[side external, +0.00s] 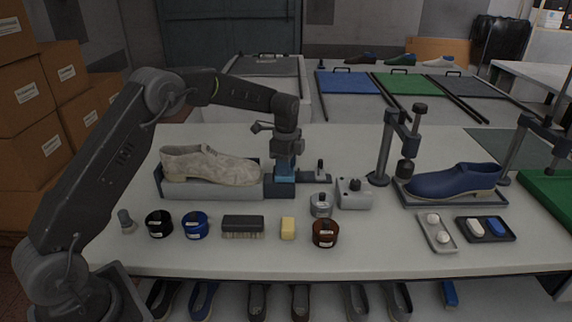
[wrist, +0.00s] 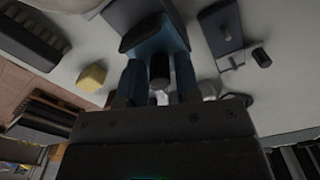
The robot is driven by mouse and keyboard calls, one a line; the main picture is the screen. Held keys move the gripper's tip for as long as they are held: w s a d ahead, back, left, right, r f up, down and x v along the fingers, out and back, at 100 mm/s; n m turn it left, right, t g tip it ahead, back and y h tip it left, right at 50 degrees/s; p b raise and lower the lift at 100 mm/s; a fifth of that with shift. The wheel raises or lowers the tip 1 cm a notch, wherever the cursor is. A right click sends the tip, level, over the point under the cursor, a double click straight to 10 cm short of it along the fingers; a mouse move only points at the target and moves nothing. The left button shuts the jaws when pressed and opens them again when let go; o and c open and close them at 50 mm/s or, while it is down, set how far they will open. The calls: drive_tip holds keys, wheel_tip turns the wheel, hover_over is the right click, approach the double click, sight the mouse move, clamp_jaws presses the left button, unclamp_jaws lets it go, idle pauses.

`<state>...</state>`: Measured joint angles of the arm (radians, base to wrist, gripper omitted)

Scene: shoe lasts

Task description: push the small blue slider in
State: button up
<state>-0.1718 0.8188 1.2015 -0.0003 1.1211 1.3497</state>
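A small blue slider (side external: 285,173) sits at the right end of the grey fixture (side external: 225,190), which carries a cream shoe (side external: 208,164). A dark rail with an upright peg (side external: 320,168) lies just right of it. My gripper (side external: 285,160) points straight down over the blue part. In the wrist view, my gripper's two fingers (wrist: 158,85) stand apart, with a short black cylinder (wrist: 160,68) between them and visible gaps on both sides. A blue block with a dark face (wrist: 158,32) lies just past the fingertips. Whether the fingers touch anything is unclear.
A glass jar (side external: 321,205) and a grey box with a black knob (side external: 355,193) stand close to the right. A brush (side external: 243,226), yellow block (side external: 288,228) and brown jar (side external: 326,233) line the front. A blue shoe (side external: 454,181) sits on a stand farther right.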

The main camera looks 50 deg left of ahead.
sight(274, 169)
clamp_jaws()
idle(0.3)
drive_tip(key=shift+s+a, duration=1.1)
unclamp_jaws()
drive_tip(key=shift+r, duration=0.1)
